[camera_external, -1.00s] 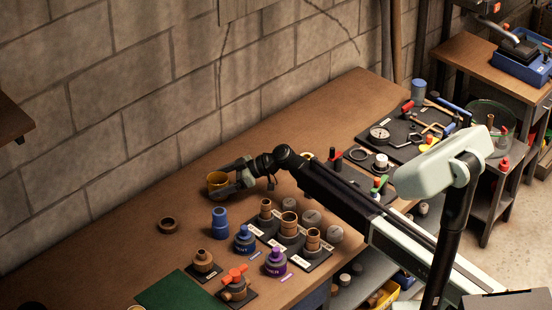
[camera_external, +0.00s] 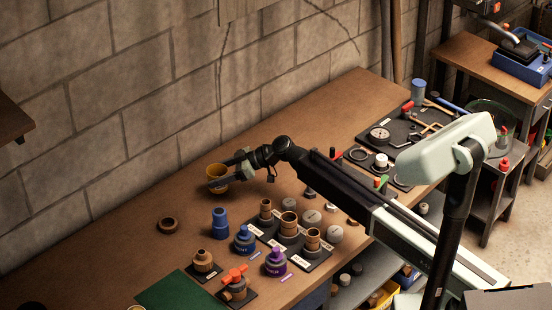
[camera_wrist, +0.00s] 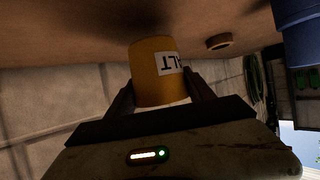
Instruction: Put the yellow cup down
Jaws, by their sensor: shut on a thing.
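The yellow cup (camera_external: 216,173) is at the far left end of my arm, over the wooden workbench near the block wall. My gripper (camera_external: 222,174) is shut on it, with one finger on each side. In the wrist view the yellow cup (camera_wrist: 150,80) sits between the two dark fingers of my gripper (camera_wrist: 160,92), and a white label with black letters shows on its side. A dark shadow lies on the bench beyond the cup. The cup looks raised off the bench, but the exact gap is hard to judge.
A brown ring (camera_external: 168,225) lies on the bench below the cup in the picture. A blue bottle (camera_external: 220,222), a blue jar (camera_external: 244,240) and a purple jar (camera_external: 275,262) stand nearer the front. The bench along the wall right of the cup is clear.

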